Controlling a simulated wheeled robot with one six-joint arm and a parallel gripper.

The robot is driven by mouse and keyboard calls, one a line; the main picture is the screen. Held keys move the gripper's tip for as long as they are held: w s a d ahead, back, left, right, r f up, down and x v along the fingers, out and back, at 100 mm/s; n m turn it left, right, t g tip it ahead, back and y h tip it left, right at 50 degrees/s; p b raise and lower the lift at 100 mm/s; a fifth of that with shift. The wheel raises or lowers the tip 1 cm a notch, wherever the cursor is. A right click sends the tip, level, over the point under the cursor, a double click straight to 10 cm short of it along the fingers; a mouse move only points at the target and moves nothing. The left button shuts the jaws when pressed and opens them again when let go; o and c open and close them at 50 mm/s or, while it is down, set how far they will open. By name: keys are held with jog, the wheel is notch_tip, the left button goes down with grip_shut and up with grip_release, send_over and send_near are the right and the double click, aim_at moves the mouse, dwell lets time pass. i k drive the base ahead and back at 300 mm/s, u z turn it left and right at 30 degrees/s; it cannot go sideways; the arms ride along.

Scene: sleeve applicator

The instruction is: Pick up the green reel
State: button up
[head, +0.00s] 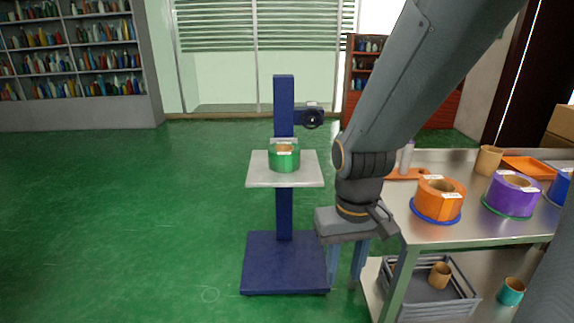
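The green reel (284,158) sits upright on the pale square platform (258,178) of a blue stand. It has a tan core and a white label on top. My gripper (346,284) hangs fingers down, in the picture to the right of and below the platform. Its two blue-grey fingers are apart with nothing between them. The reel is clear of the gripper.
A metal table (480,236) at right holds an orange reel (438,203) and a purple reel (512,200). The floor at left is clear.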

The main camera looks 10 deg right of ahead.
aim_at(283, 157)
jog(key=z, duration=0.4)
jog(key=k, duration=0.15)
jog(key=u, duration=1.15)
jog(key=i, duration=1.5)
jog(key=z, duration=0.55)
jog(key=i, duration=0.55)
